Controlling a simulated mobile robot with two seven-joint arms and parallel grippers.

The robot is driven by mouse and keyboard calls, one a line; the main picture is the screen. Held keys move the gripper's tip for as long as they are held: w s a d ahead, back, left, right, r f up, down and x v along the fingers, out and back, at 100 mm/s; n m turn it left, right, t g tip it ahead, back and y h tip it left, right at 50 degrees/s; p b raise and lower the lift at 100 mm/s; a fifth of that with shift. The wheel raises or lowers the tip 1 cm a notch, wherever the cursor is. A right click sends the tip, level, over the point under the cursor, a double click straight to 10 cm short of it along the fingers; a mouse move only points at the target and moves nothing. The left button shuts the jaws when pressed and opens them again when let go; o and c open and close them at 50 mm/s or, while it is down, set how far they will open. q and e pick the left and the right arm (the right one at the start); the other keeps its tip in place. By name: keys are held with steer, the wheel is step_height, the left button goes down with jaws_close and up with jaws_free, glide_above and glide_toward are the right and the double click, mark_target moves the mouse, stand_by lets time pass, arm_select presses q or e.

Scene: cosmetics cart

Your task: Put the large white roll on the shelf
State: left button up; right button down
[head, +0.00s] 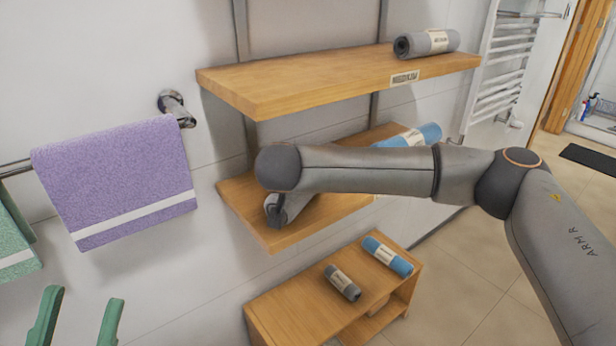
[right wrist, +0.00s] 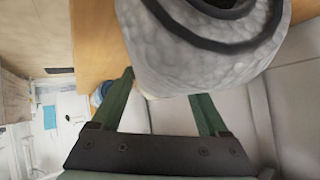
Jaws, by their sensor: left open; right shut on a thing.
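In the right wrist view a large whitish-grey textured roll (right wrist: 215,70) with a dark spiral on its end fills the top. My right gripper (right wrist: 163,92) is shut on it, with a green finger at each side. In the head view my right forearm crosses in front of the middle wooden shelf (head: 240,205) and hides the right gripper and most or all of the roll. I cannot tell whether the roll touches a shelf. The upper shelf (head: 290,90) bears a label reading "MEDIUM". My left gripper (head: 78,322) is open and empty at the lower left.
A grey roll (head: 427,42) lies on the upper shelf and a blue roll (head: 415,136) on the middle one. A low wooden unit (head: 290,310) holds a small grey roll (head: 342,283) and a blue one (head: 387,256). A purple towel (head: 115,180) hangs at left.

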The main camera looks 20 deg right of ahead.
jaws_free()
steer(key=shift+r, duration=0.1)
steer(key=shift+s+a+r, duration=0.15)
steer(key=shift+s, duration=0.05)
steer(key=v, duration=0.3)
steer(key=shift+p, duration=0.35)
arm_select(q)
steer(key=w+f+n+y, duration=0.4)
steer(key=f+y, duration=0.1)
steer(key=shift+w+a+f+y+p, duration=0.25)
steer(key=shift+a+y+p, duration=0.05)
steer(key=shift+a+p, duration=0.15)
arm_select(e)
steer(key=v, duration=0.8)
steer(key=shift+s+r, duration=0.1)
steer(key=shift+s, duration=0.05)
arm_select(q)
steer(key=shift+d, duration=0.1)
